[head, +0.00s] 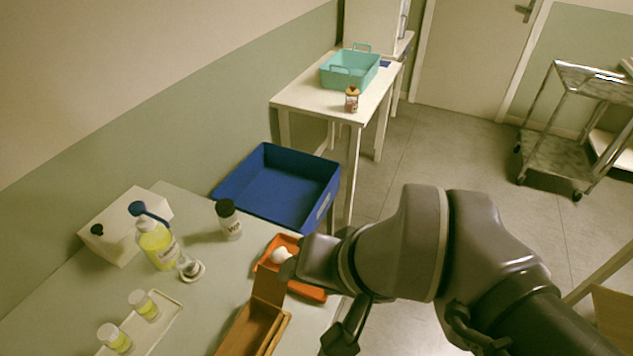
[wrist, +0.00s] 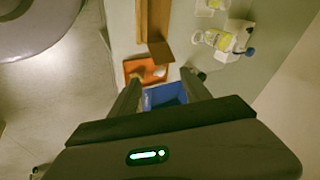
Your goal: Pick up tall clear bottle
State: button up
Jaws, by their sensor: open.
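A tall clear bottle of yellow liquid with a blue pump top (head: 157,247) stands upright on the near table, in front of a white box. It also shows at the upper right of the wrist view (wrist: 216,40). I take it as the tall clear bottle; the frames do not settle this. My gripper (wrist: 160,76) is open, with nothing between its fingers; the blue bin and orange tray show beyond them. It is apart from the bottle, which lies to the right of the fingers in the wrist view. In the head view my arm hides part of the table's right side.
A black-capped bottle (head: 229,221), a small clear stoppered piece (head: 189,269) and two small yellow bottles (head: 130,322) stand near it. A brown wooden box (head: 243,335), an orange tray (head: 318,294) and a blue bin (head: 270,190) lie rightward. A white box (head: 103,243) stands behind.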

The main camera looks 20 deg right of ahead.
aim_at(187, 265)
jog(key=i+l+u, duration=0.15)
jog(key=u, duration=0.3)
jog(key=i+l+u, duration=0.1)
jog(key=l+u, duration=0.35)
jog(key=i+l+u, duration=0.1)
jog(key=l+u, duration=0.2)
jog(key=u, duration=0.15)
jog(key=l+u, duration=0.7)
jog(key=u, duration=0.2)
